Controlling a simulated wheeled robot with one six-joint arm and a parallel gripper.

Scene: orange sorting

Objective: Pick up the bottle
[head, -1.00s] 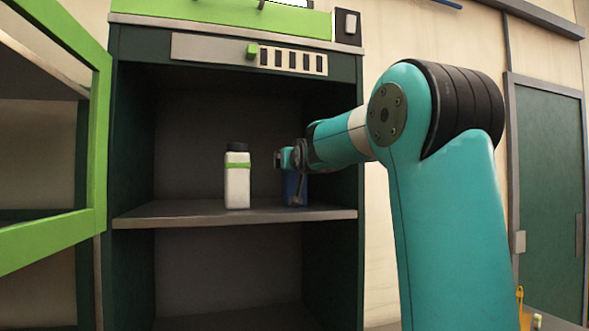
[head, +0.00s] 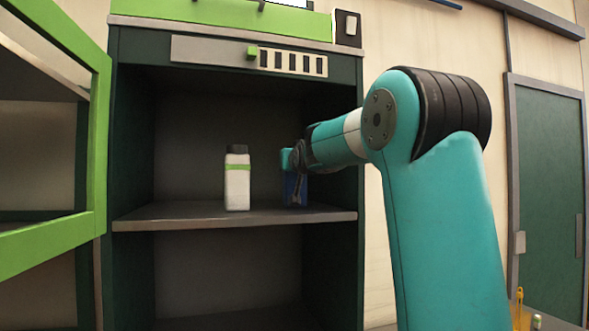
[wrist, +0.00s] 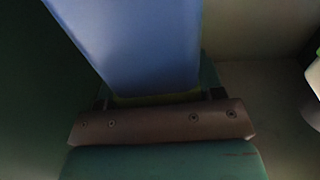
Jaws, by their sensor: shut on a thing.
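A white bottle (head: 237,182) with a dark cap and a green band stands upright on the cabinet shelf in the head view. A blue object (head: 296,190), seemingly another bottle, is on the same shelf to its right, partly hidden by my gripper (head: 290,160). In the wrist view the blue body (wrist: 135,45) fills the upper middle, right at the jaws (wrist: 160,100). My gripper is shut on this blue bottle. The fingertips' contact is mostly hidden. A pale rounded edge shows at the far right of the wrist view.
The shelf (head: 170,218) has bare room left of the white bottle. The cabinet's right wall (head: 345,240) is close beside my arm. A green-framed door (head: 101,140) stands open at the left. A lower compartment lies under the shelf.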

